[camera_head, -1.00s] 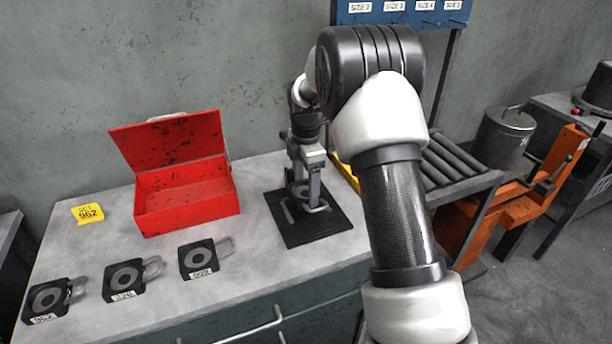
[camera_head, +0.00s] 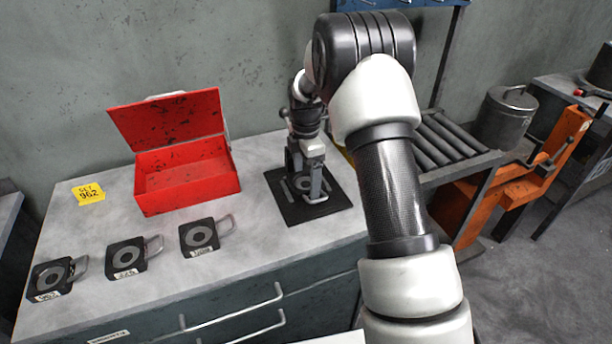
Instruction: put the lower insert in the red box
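The red box (camera_head: 190,199) stands open on the bench, its lid tilted back against the wall side, and its visible inside looks empty. A black mat (camera_head: 290,212) lies right of it. On the mat is a dark piece with a grey ring (camera_head: 303,184), partly hidden by my gripper; I cannot tell for certain that it is the lower insert. My gripper (camera_head: 305,190) points down at this piece, its fingers low over the mat. Whether they are closed on anything is too small to tell.
Several black ring inserts with handles lie along the bench front: left (camera_head: 50,278), middle (camera_head: 126,257) and right (camera_head: 199,236). A yellow card (camera_head: 89,194) reading "SET 962" lies left of the box. A roller stand (camera_head: 440,140) is right of the bench. Bench between box and inserts is clear.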

